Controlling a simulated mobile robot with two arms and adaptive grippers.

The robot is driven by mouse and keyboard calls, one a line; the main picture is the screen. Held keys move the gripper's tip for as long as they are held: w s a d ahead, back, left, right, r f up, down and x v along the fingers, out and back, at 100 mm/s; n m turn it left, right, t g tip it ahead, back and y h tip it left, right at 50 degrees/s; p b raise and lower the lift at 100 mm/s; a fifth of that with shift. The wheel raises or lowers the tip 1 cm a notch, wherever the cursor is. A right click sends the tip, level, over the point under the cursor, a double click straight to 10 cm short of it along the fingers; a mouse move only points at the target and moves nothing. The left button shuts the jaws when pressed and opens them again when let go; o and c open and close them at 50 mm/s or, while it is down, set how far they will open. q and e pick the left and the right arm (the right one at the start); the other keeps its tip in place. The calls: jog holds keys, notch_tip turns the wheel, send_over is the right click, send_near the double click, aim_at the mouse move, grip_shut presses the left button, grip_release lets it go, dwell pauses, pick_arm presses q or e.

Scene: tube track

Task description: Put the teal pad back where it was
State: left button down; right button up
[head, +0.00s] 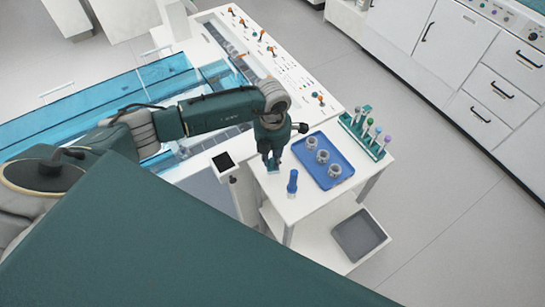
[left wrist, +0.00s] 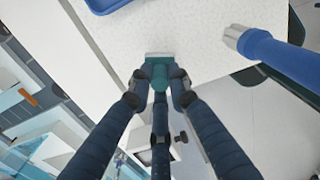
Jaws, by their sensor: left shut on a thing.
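My left gripper (head: 272,164) is over the near left part of the small white table (head: 270,195). The pad is just above or touching the white tabletop (left wrist: 185,30); I cannot tell which. In the head view the pad is mostly hidden by the fingers. My right gripper is in neither view.
A blue cylinder (head: 292,182) stands close to the right of the gripper; its metallic end shows in the left wrist view (left wrist: 233,37). A blue tray (head: 341,158) holds three grey round pieces. A green tube rack (head: 362,138) is at the back right. A grey bin (head: 359,236) sits on the lower shelf.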

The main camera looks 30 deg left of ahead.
aim_at(272, 159)
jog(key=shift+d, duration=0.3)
pick_arm(q)
jog(key=shift+f, duration=0.25)
jog(key=c, duration=1.6)
grip_release()
jog(key=shift+r, duration=0.1)
jog(key=shift+c, duration=0.2)
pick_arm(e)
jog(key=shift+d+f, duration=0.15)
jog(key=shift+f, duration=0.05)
pick_arm(q)
jog(key=shift+r, duration=0.35)
notch_tip(272, 159, up, 12)
jog(key=b, duration=0.3)
jog(key=shift+f+b, duration=0.15)
jog(key=shift+b, duration=0.2)
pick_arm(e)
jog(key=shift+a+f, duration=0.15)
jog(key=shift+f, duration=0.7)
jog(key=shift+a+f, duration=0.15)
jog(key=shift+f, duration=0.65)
